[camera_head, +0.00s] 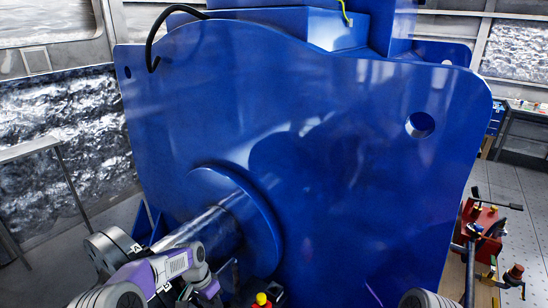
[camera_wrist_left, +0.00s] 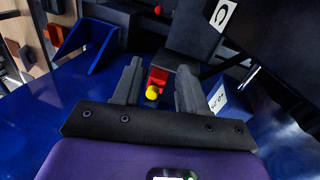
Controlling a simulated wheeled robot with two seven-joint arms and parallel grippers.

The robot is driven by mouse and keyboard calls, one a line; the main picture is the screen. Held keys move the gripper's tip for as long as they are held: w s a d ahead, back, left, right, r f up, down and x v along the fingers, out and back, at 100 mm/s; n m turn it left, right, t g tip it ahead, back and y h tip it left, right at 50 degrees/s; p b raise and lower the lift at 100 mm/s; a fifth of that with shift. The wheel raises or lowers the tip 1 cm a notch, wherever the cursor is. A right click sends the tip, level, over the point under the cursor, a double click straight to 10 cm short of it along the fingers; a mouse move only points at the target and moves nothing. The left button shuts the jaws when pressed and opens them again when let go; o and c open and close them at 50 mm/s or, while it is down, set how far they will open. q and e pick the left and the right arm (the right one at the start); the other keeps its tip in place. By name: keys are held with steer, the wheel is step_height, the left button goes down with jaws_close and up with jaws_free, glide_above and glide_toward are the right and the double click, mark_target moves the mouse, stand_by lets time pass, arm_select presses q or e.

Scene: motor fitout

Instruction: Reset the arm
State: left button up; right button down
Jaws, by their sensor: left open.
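My left arm (camera_head: 165,268) reaches in from the lower left in front of the big blue motor housing (camera_head: 330,150). In the left wrist view my left gripper (camera_wrist_left: 159,67) is open, its two dark fingers apart. A small red and yellow part (camera_wrist_left: 155,84) shows in the gap between the fingers; I cannot tell how far beyond them it is. A similar yellow and red knob (camera_head: 262,299) shows at the bottom of the head view, near the left arm. My right gripper is out of view.
A metal shaft (camera_head: 205,228) with a round blue flange sticks out of the housing close to my left arm. A blue bracket (camera_wrist_left: 88,42) stands at the upper left of the wrist view. A red tool stand (camera_head: 485,222) is at the right.

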arm_select(q)
steer(key=s+d+f+n+h, duration=0.1)
steer(key=s+d+f+n, duration=0.25)
steer(key=s+f, duration=0.4)
steer(key=s+d+f+n+h, duration=0.1)
steer(key=s+d+f+n, duration=0.1)
steer(key=s+d+f, duration=0.5)
steer(key=s+a+f+n+t, duration=0.1)
steer(key=s+f+n, duration=0.1)
steer(key=s, duration=0.4)
steer(key=s+a+f+n, duration=0.1)
steer(key=s+f, duration=0.1)
steer(key=s, duration=0.3)
step_height(320, 180, down, 10)
steer(key=b, duration=1)
steer(key=shift+d+f+t+b, duration=0.15)
steer(key=shift+d+t+b, duration=0.05)
steer(key=shift+t+b, duration=0.1)
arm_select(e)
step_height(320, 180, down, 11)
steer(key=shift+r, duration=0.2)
